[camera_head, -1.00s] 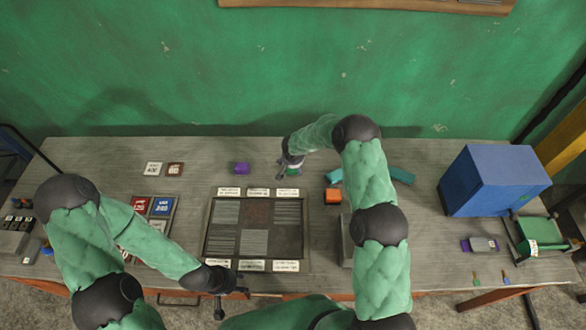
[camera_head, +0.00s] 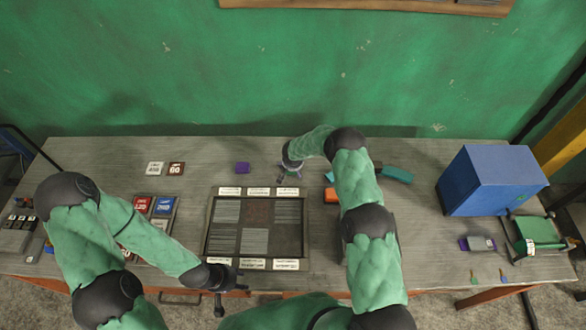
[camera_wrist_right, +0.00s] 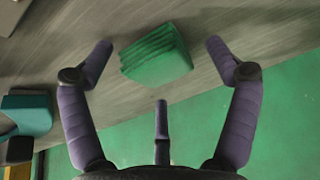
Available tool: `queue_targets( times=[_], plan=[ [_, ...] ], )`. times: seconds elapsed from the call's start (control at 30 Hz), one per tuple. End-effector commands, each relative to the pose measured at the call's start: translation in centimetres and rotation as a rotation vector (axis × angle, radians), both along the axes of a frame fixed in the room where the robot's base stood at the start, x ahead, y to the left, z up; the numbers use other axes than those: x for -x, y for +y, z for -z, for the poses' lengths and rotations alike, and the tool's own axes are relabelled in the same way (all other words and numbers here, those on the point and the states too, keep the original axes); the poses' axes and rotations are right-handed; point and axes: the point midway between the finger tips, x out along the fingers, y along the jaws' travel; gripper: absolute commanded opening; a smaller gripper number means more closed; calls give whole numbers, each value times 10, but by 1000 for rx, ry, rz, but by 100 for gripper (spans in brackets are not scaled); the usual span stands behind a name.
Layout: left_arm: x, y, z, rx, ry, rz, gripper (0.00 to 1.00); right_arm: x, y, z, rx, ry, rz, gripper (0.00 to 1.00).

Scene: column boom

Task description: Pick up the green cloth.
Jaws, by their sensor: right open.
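The green cloth (camera_wrist_right: 156,55) is a small folded stack of layers lying on the grey table. In the right wrist view it sits between the two spread purple side fingers of my right gripper (camera_wrist_right: 158,49), apart from them, with a third finger pointing at it from below. In the head view my right gripper (camera_head: 291,172) is over the back of the table and hides most of the cloth. My right gripper is open and empty. My left gripper (camera_head: 229,292) is at the front table edge, fingers spread and empty.
A dark panel (camera_head: 209,245) with grey squares lies in front of the right gripper. A purple block (camera_head: 242,168) is left of it. An orange block (camera_head: 330,194) and a teal item (camera_head: 397,174) are to the right, near my arm. A blue box (camera_head: 490,180) stands further right.

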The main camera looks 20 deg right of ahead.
Motion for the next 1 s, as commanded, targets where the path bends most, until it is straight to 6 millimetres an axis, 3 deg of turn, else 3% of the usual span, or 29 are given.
queue_targets(
  times=[0.07,0.27,0.67,1.0],
  plan=[
    [0,0,0,0,0,0,40,0,0,0,0,0,0,83],
    [0,0,0,0,0,0,40,0,0,0,0,1,0,26],
    [0,0,0,0,0,0,40,1,0,-1,-1,2,0,26],
    [0,0,4,0,0,0,40,-5,-4,-22,1,-1,1,26]
  ],
)
